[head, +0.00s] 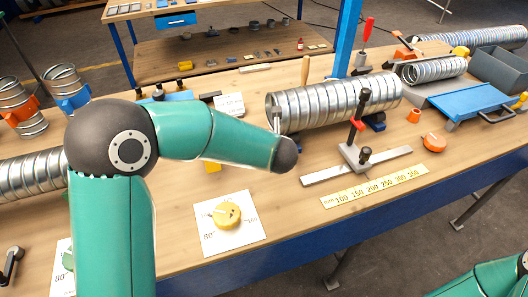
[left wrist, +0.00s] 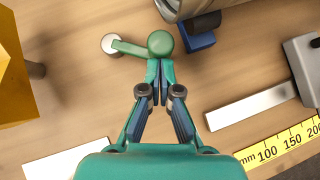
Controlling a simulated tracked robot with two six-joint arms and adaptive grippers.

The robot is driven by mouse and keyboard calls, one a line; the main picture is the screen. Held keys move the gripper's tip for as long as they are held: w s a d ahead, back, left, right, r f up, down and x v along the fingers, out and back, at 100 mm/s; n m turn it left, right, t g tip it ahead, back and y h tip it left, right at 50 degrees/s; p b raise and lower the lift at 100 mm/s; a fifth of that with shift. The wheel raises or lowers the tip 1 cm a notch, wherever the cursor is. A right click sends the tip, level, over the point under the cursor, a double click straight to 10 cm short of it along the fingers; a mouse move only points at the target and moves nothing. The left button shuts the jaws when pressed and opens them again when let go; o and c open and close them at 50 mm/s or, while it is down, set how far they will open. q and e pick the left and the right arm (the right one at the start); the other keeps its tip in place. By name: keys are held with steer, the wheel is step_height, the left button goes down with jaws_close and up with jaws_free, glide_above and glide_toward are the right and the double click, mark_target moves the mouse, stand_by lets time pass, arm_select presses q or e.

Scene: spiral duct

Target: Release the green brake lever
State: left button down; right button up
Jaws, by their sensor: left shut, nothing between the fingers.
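The green brake lever (left wrist: 131,48) shows in the left wrist view as a short bar. It runs from a round pale pivot (left wrist: 112,43) on the left to a round green knob (left wrist: 160,43) on the right. My left gripper (left wrist: 158,66) is shut and empty, its fingertips right at the near side of the knob. I cannot tell whether they touch it. In the head view my left arm hides the lever and the gripper. My right gripper is out of view; only a bit of my right arm shows at the lower right corner.
A large spiral duct (head: 335,101) lies behind the lever, on blue supports (left wrist: 200,41). A stand with a red clamp (head: 357,125) and a yellow ruler strip (head: 376,187) are to the right. A yellow dial (head: 227,215) on a white card sits in front.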

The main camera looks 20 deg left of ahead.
arm_select(q)
steer(key=shift+w+d, duration=0.15)
steer(key=shift+w, duration=0.3)
steer(key=shift+w+d+r, duration=0.1)
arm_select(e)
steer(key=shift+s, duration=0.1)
arm_select(q)
steer(key=shift+r, duration=0.1)
steer(key=shift+d, duration=0.1)
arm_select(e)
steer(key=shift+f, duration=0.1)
arm_select(q)
steer(key=shift+s+d+f+b, duration=0.15)
steer(key=shift+s+f+b, duration=0.05)
steer(key=shift+b, duration=0.1)
steer(key=shift+s+d+f+b, duration=0.1)
steer(key=shift+s+d+b, duration=0.25)
steer(key=shift+s, duration=0.25)
steer(key=shift+s+d+f+b, duration=0.1)
steer(key=shift+s+d+b, duration=0.1)
steer(key=shift+s+d, duration=0.3)
steer(key=v, duration=1)
steer(key=shift+s, duration=0.45)
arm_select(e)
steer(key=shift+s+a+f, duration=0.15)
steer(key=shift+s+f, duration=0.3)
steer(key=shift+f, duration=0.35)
arm_select(q)
steer(key=shift+d+r, duration=0.1)
steer(key=shift+d, duration=0.05)
